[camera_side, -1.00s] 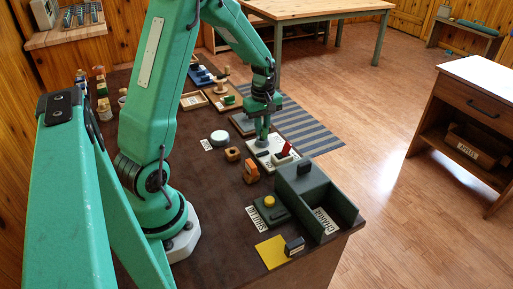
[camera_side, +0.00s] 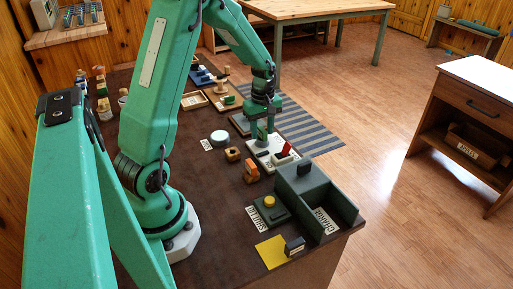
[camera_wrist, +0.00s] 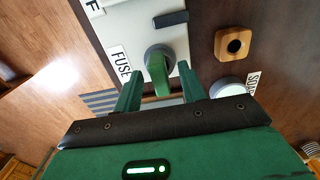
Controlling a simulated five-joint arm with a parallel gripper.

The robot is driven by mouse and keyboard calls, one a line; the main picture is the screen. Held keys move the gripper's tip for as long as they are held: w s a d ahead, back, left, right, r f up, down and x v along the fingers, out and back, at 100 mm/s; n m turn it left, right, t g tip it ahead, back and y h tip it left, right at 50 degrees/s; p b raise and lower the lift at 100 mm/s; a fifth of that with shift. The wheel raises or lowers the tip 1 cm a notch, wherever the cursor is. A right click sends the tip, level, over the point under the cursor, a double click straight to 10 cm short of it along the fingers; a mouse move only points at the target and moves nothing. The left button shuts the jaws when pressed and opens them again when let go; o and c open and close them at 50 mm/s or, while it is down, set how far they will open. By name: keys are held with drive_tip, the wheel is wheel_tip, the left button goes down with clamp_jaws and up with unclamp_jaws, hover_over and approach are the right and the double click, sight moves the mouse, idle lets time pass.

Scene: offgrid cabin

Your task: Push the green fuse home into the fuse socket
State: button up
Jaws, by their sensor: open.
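The green fuse (camera_wrist: 157,74) stands in a grey round socket (camera_wrist: 158,54) on a white panel labelled FUSE in the wrist view. How deep it sits cannot be told. My gripper (camera_wrist: 160,90) is open, with one finger on each side of the fuse's near end and a gap on both sides. In the side view my gripper (camera_side: 263,140) is low over the white panel (camera_side: 262,159), and it hides the fuse and socket there.
A red lever (camera_side: 287,149) stands on the panel just right of my gripper. A wooden block with a hole (camera_wrist: 234,43) and a round white-topped item (camera_wrist: 226,87) lie beside the panel. A dark green box labelled CHANGE (camera_side: 345,211) stands nearer the camera.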

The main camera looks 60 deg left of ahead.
sight(262, 129)
drive_tip(key=shift+r, duration=3.9)
drive_tip(key=shift+s+d+r+m, duration=0.1)
drive_tip(key=shift+d+r+m, duration=0.2)
drive_tip(key=shift+d+r, duration=0.2)
drive_tip(key=s+d+r+m+t, duration=0.2)
drive_tip(key=s+d+r+m, duration=0.3)
drive_tip(key=s+d+m, duration=0.2)
drive_tip(key=s+d+r+m+t, duration=0.3)
drive_tip(key=s+d+r+m, duration=0.3)
drive_tip(key=d+m, duration=0.4)
drive_tip(key=shift+s+d+r+t, duration=0.3)
drive_tip(key=shift+s+d, duration=0.2)
drive_tip(key=shift+s, duration=0.2)
drive_tip(key=shift+c, duration=0.4)
